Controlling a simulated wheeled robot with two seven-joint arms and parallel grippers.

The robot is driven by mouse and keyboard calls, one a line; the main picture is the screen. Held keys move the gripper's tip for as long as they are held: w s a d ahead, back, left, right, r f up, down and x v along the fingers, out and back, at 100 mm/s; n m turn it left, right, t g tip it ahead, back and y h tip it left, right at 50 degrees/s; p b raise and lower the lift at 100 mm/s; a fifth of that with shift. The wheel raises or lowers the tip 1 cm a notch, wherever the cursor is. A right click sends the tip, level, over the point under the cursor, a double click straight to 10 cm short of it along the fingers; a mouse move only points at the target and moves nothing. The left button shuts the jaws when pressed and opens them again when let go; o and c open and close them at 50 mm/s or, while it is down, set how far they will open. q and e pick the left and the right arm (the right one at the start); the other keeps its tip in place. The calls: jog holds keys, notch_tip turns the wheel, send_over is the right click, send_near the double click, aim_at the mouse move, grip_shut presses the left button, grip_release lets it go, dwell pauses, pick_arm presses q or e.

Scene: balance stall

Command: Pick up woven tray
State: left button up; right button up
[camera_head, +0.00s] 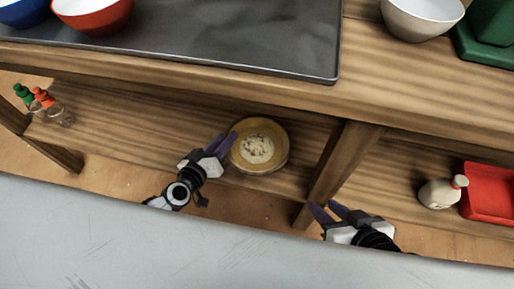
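The woven tray (280,153) is a round, tan, shallow tray on the lower wooden shelf, left of the upright post. A pale, noodle-like heap (257,149) lies in its middle. My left gripper (226,142) is at the tray's left rim, with its purple fingers a little apart. I cannot tell whether the fingers touch the rim. My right gripper (324,207) is open and empty, in front of the shelf near the foot of the post, to the right of the tray and apart from it.
A wooden post (343,160) divides the lower shelf. Bottles with green and orange caps (50,105) stand far left. A pale bottle (437,193) and a red bin (487,193) are at right. The counter above holds a dark mat (220,40) and bowls (420,20).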

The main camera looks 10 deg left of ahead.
pick_arm(q)
jog(key=shift+x, duration=0.9)
pick_arm(e)
jog(key=shift+a+f, duration=0.15)
jog(key=shift+f, duration=0.05)
pick_arm(q)
jog(key=shift+c, duration=0.5)
grip_shut()
jog(key=shift+r, duration=0.15)
pick_arm(e)
jog(key=shift+r, duration=0.1)
